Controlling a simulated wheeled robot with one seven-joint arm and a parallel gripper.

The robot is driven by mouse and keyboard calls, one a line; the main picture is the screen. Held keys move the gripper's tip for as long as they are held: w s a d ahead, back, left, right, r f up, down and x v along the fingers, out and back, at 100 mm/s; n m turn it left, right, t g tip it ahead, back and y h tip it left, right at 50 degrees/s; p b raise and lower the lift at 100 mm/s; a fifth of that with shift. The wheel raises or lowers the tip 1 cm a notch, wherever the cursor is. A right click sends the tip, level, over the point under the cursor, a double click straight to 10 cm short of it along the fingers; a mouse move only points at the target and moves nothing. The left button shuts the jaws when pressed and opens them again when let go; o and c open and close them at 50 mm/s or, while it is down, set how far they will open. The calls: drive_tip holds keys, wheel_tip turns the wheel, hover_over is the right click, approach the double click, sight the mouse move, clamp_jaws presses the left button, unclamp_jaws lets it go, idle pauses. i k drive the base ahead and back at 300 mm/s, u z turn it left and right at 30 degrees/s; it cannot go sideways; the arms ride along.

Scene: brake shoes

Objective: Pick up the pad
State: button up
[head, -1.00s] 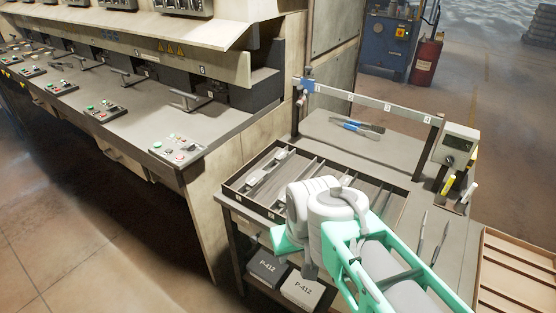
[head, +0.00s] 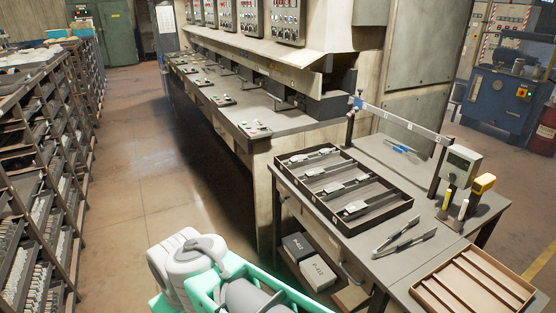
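A dark tray (head: 362,222) with several slots lies on the grey bench at the right. Grey metal pieces, apparently the pads, lie in its slots: one at the back (head: 312,155), one in front of it (head: 325,171), a third (head: 346,187) and one near the front (head: 364,207). Which one is the task's pad I cannot tell. My white and teal arm is at the bottom, left of the bench and apart from the tray. My gripper's fingers do not show, so whether it holds anything is hidden.
Tongs (head: 404,235) lie right of the tray. A brown slotted tray (head: 472,285) is at the bottom right. A gauge post (head: 455,165) and rail (head: 402,122) stand behind. A press (head: 270,80) is behind, racks (head: 45,170) at left. The floor (head: 150,180) between is clear.

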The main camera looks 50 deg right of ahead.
sight(323, 152)
drive_tip(key=u, duration=0.15)
drive_tip(key=i, duration=1.05)
drive_tip(key=z, duration=0.35)
drive_tip(key=i, duration=1.2)
drive_tip(key=z, duration=1.5)
drive_tip(key=i, duration=0.75)
drive_tip(key=z, duration=0.75)
